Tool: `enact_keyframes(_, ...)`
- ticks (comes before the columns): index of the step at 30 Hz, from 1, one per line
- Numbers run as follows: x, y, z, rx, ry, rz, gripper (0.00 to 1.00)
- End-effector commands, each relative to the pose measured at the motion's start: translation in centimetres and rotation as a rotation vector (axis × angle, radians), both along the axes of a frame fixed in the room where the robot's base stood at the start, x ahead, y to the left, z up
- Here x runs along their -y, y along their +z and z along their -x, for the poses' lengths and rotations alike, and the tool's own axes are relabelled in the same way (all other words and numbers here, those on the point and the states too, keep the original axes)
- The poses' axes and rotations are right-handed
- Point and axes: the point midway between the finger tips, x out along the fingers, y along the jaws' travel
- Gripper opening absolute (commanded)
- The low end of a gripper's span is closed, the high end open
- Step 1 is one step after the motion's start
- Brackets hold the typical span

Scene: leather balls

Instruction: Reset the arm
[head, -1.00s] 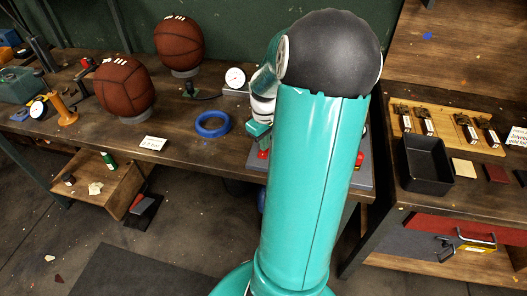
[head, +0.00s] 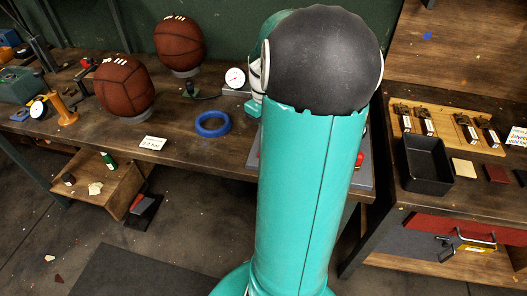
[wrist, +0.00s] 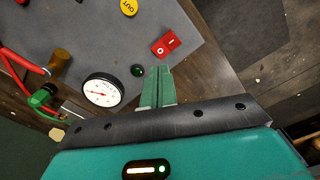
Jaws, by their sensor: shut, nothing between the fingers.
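My teal arm fills the middle of the head view and hides my gripper there. In the wrist view my gripper (wrist: 158,88) shows its two green fingers together, shut and empty. The fingers point over a grey panel (wrist: 190,65) that carries a red rocker switch (wrist: 166,44), a dark green round button (wrist: 138,70) and a white dial gauge (wrist: 103,91). I cannot tell how high the fingertips are above the panel.
Two leather balls (head: 125,86) (head: 179,43) stand on the left bench. A blue ring (head: 212,124) and a small sign (head: 152,143) lie on it. A black tray (head: 426,163) sits on the right bench.

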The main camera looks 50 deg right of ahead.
Motion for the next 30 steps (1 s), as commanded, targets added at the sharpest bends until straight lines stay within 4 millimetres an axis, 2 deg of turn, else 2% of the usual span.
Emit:
enact_keyframes(20, -0.3, 0.3, -0.2, 0.001, 0.003, 0.003, 0.00)
enact_keyframes(23, -1.6, 1.1, -0.9, 0.001, 0.013, 0.022, 0.00)
enact_keyframes(25, -3.5, 2.0, -1.8, 0.005, 0.023, 0.047, 0.00)
enact_keyframes(30, -9.8, 5.0, -3.6, 0.040, 0.045, 0.120, 0.00)
